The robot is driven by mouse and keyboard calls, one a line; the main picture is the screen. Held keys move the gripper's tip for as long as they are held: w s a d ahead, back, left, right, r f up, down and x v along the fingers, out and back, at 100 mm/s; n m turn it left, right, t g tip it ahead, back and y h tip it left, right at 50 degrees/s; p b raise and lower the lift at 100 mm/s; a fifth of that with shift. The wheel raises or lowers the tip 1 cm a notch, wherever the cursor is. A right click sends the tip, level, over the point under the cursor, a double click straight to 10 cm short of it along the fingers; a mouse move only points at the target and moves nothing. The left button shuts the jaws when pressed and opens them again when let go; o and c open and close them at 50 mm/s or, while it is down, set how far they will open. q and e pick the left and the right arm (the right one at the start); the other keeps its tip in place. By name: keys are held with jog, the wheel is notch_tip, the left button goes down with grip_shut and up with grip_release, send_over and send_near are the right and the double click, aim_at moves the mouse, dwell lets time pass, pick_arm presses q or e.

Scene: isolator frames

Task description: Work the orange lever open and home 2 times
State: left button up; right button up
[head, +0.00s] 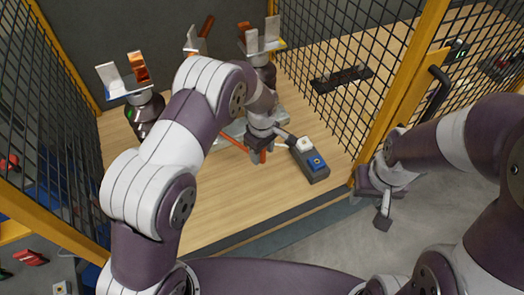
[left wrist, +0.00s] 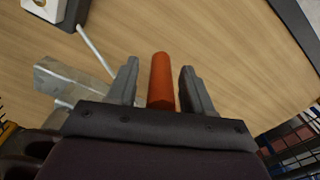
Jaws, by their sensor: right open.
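The orange lever (left wrist: 161,82) shows in the left wrist view as an upright orange bar between my two left fingers. My left gripper (left wrist: 160,88) is open, with a gap on each side of the lever. In the head view my left gripper (head: 262,150) is over the wooden board, and part of the orange lever (head: 263,157) shows beside its fingers; the rest is hidden by my arm. My right gripper (head: 380,202) is open and empty at the right, outside the mesh frame over the grey floor.
A dark control box (head: 315,175) with a white and a blue button lies right of my left gripper. Posts with white jaws (head: 112,82) and orange parts stand behind my left arm. Yellow-framed mesh panels (head: 345,90) stand at both sides. Bare board (head: 200,215) lies in front.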

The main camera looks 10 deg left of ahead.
pick_arm(q)
notch_tip(320, 180, up, 13)
jog(key=shift+s+f+b, duration=0.1)
jog(key=shift+f+b, duration=0.1)
jog(key=shift+b, duration=0.35)
jog(key=r+m+p, duration=0.1)
jog(key=p, duration=0.3)
jog(key=r+m+p, duration=0.1)
jog(key=m+p, duration=0.1)
jog(key=p, duration=0.2)
jog(key=shift+m+p, duration=0.3)
jog(key=shift+p, duration=0.05)
jog(key=shift+m, duration=0.5)
notch_tip(320, 180, down, 14)
jog(key=p, duration=0.2)
jog(key=shift+f+p, duration=0.2)
jog(key=shift+p, duration=0.15)
jog(key=shift+s, duration=0.1)
grip_shut()
